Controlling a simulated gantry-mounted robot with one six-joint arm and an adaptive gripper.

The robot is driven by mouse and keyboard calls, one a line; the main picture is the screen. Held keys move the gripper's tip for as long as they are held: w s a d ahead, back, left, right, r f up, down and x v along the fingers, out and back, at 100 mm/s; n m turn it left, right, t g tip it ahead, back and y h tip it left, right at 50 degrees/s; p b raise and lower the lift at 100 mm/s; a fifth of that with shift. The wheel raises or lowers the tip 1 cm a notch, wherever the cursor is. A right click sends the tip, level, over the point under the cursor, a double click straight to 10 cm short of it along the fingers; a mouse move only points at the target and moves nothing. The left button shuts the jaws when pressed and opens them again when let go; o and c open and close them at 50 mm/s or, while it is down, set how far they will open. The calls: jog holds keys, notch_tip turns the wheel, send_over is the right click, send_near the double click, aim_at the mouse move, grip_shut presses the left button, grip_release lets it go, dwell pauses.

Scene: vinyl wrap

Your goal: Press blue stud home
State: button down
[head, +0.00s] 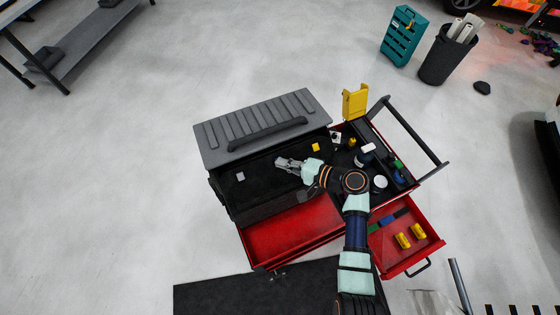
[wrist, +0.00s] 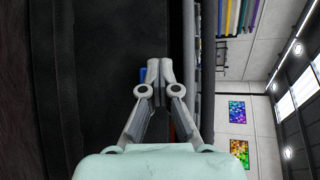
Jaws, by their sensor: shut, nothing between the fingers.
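My gripper (head: 280,162) reaches into the open black toolbox (head: 262,207) from the right, with its fingers shut and empty. In the wrist view the closed fingertips (wrist: 159,68) sit in front of a dark surface. A small blue piece (wrist: 142,75) shows just left of the fingertips and is partly hidden by them. It may be the blue stud; I cannot tell whether the fingers touch it or how far in it sits. I cannot make out the blue stud in the head view.
A grey block (head: 240,176) and a yellow block (head: 316,147) show in the toolbox. Its ribbed lid (head: 265,125) stands behind my gripper. A red drawer (head: 292,232) is open in front. The cart top at right holds several small items, including a white round one (head: 380,182).

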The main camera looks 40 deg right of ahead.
dwell(0.3)
jog(key=shift+s+a+r+p, duration=0.1)
jog(key=shift+s+r+p, duration=0.15)
jog(key=shift+r+p, duration=0.4)
jog(key=shift+s+a+p, duration=0.1)
jog(key=shift+s+p, duration=0.15)
jog(key=shift+p, duration=0.1)
jog(key=shift+r, duration=0.1)
jog(key=s+r+p, duration=0.1)
jog(key=r+p, duration=0.1)
jog(key=s+a+r+p, duration=0.1)
jog(key=s+p, duration=0.1)
jog(key=p, duration=0.1)
jog(key=shift+r, duration=0.35)
